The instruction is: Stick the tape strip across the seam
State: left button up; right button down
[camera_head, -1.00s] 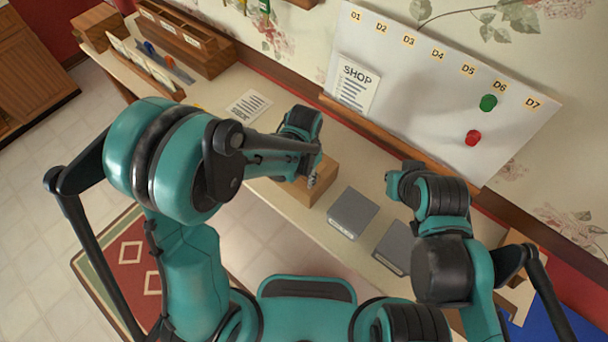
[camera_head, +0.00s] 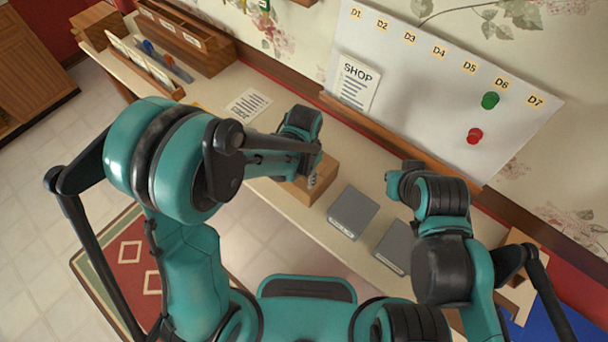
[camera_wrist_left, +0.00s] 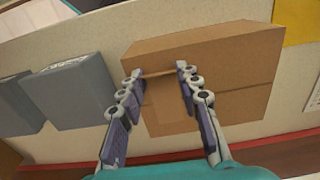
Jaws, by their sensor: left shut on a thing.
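A brown cardboard box (camera_head: 326,177) stands on the narrow bench, and it fills the middle of the left wrist view (camera_wrist_left: 225,65). A thin line that looks like its seam runs across the near face. My left gripper (camera_head: 312,180) is at the box, mostly hidden by my arm in the head view. In the left wrist view its two fingers (camera_wrist_left: 158,76) are spread over the box, with a thin brown tape strip (camera_wrist_left: 158,73) between the fingertips. Whether the strip touches the box is unclear. My right gripper (camera_head: 394,184) is over the bench; its fingers cannot be made out.
Two grey boxes (camera_head: 352,212) (camera_head: 396,247) stand right of the cardboard box. A white board (camera_head: 430,85) with a SHOP sheet (camera_head: 355,84) leans behind. A printed paper (camera_head: 248,105) and a wooden organizer (camera_head: 190,40) are to the left.

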dwell(0.4)
pick_arm(q)
jog(key=o, duration=1.4)
jog(key=shift+r+p, duration=2.55)
jog(key=shift+r, duration=1)
